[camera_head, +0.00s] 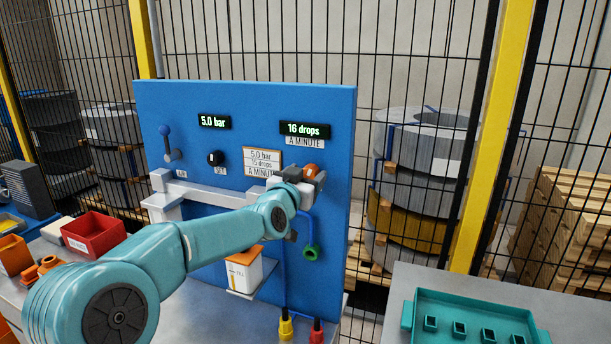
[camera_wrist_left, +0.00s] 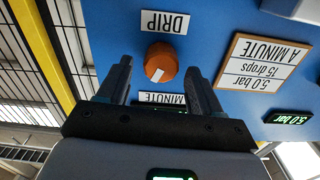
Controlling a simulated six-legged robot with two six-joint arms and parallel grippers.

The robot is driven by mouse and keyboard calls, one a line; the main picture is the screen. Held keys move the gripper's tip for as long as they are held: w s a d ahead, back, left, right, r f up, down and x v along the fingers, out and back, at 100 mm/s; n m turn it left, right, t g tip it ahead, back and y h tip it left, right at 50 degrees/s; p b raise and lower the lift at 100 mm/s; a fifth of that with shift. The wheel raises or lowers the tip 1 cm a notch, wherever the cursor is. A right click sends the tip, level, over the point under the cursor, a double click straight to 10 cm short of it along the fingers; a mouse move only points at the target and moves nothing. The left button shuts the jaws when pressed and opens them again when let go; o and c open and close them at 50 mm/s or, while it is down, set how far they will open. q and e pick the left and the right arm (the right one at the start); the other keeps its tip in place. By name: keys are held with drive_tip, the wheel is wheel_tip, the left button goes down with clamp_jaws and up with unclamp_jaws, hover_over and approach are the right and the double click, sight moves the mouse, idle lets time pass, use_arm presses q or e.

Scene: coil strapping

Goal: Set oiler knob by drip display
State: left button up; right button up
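The orange oiler knob (camera_wrist_left: 162,60), with a white pointer mark, sits on the blue panel (camera_head: 240,100) beside the DRIP label (camera_wrist_left: 165,22). It also shows in the head view (camera_head: 311,170), partly covered by my gripper. My left gripper (camera_wrist_left: 160,66) is open, with one finger on each side of the knob; whether they touch it I cannot tell. The drip display (camera_head: 303,130) reads 16 drops. The card (camera_head: 262,161) reads 5.0 bar, 15 drops a minute. My right gripper is not in view.
A pressure display (camera_head: 214,122) reads 5.0 bar. A black knob (camera_head: 215,158) and a blue lever (camera_head: 167,143) are on the panel's left. A white rail crosses below. A red bin (camera_head: 93,234) stands left, a teal tray (camera_head: 470,318) right.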

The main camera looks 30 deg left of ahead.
use_arm(q)
drive_tip(key=c, duration=0.9)
drive_tip(key=shift+f+n+b, duration=0.2)
drive_tip(key=shift+n+b, duration=0.6)
drive_tip(key=shift+b, duration=0.3)
drive_tip(key=shift+r, duration=0.2)
drive_tip(key=o, duration=1)
drive_tip(key=shift+o, duration=0.2)
